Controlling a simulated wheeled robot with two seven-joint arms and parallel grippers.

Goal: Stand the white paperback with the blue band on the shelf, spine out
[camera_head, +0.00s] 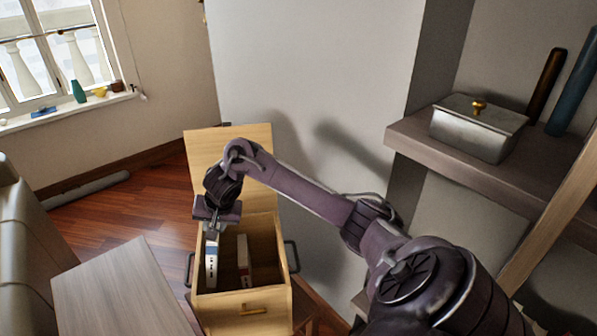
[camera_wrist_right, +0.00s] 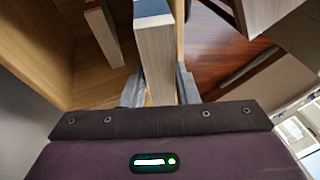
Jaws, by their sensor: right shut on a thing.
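The white paperback with a blue band (camera_head: 211,262) stands upright in the left part of an open wooden chest (camera_head: 245,303). My right gripper (camera_head: 211,226) reaches down into the chest from above and is shut on the top of this book. In the right wrist view, the two fingers of my right gripper (camera_wrist_right: 160,88) close on either side of the book (camera_wrist_right: 155,62), whose pale page edges face the camera. The shelf (camera_head: 415,140) is at the right, higher than the chest. My left gripper is not in view.
A second book (camera_head: 243,255) stands in the chest, apart from the held one. The chest lid (camera_head: 200,150) is raised. On the shelf are a silver box (camera_head: 475,130), a dark cylinder (camera_head: 547,78) and a blue one (camera_head: 573,85). A grey tabletop (camera_head: 120,290) lies left of the chest.

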